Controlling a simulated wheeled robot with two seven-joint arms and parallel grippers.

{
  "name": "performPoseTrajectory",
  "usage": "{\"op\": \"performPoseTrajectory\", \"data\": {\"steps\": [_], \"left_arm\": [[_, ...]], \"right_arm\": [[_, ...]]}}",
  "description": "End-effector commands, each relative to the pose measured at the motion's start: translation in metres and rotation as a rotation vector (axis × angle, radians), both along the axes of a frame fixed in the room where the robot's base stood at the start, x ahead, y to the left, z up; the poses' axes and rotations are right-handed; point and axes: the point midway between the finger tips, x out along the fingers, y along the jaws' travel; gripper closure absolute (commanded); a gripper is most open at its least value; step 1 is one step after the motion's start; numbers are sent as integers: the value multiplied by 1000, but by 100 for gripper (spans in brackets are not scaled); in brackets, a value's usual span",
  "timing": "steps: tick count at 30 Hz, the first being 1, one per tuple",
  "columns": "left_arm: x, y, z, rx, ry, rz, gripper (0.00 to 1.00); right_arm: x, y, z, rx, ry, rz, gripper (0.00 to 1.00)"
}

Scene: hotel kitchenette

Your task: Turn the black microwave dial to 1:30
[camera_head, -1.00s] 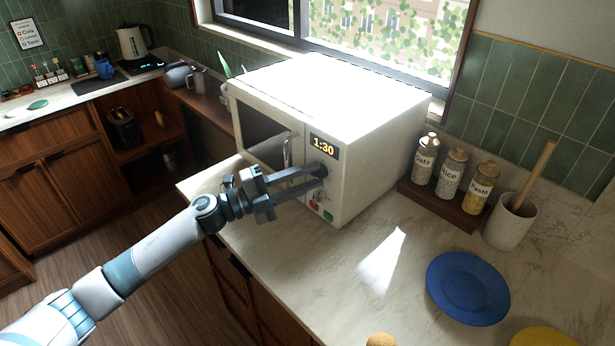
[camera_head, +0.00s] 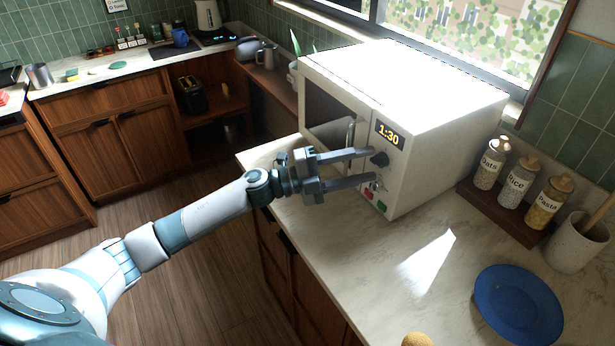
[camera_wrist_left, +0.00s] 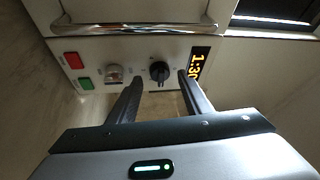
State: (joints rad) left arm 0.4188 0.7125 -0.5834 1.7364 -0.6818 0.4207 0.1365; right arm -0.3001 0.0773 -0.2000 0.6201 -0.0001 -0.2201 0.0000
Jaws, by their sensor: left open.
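The white microwave (camera_head: 440,115) stands on the counter, and its display (camera_head: 388,135) reads 1:30. The black dial (camera_head: 379,159) sits just below the display; it also shows in the left wrist view (camera_wrist_left: 159,71). A second, silvery knob (camera_wrist_left: 114,75) is beside it, with red (camera_wrist_left: 73,60) and green (camera_wrist_left: 86,83) buttons. My left gripper (camera_head: 372,167) is open in front of the panel. In the left wrist view its fingers (camera_wrist_left: 158,80) are spread, with the dial showing between and beyond them, and no clear contact. My right gripper is not in view.
Jars labelled Oats (camera_head: 490,166), Rice (camera_head: 516,187) and Pasta (camera_head: 548,205) stand right of the microwave on a wooden tray. A utensil crock (camera_head: 577,246) and a blue plate (camera_head: 518,303) are nearer. The counter before the microwave is mostly clear.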

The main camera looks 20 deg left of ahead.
Motion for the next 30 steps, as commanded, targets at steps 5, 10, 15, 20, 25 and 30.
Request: {"op": "performPoseTrajectory", "data": {"steps": [5, 10, 15, 20, 25, 30], "left_arm": [[-16, 24, -9, 3, 1, 2, 55], [-35, 51, -15, 3, 1, 1, 55], [-54, 80, -20, 4, 2, 1, 55], [-71, 105, -24, 3, 2, 1, 55], [-81, 120, -23, 0, 0, 1, 55], [-87, 128, -23, 1, -1, 0, 55]], "right_arm": [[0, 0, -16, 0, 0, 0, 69], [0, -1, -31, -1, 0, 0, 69], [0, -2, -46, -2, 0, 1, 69], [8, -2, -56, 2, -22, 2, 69], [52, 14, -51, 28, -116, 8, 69], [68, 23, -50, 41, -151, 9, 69]]}}
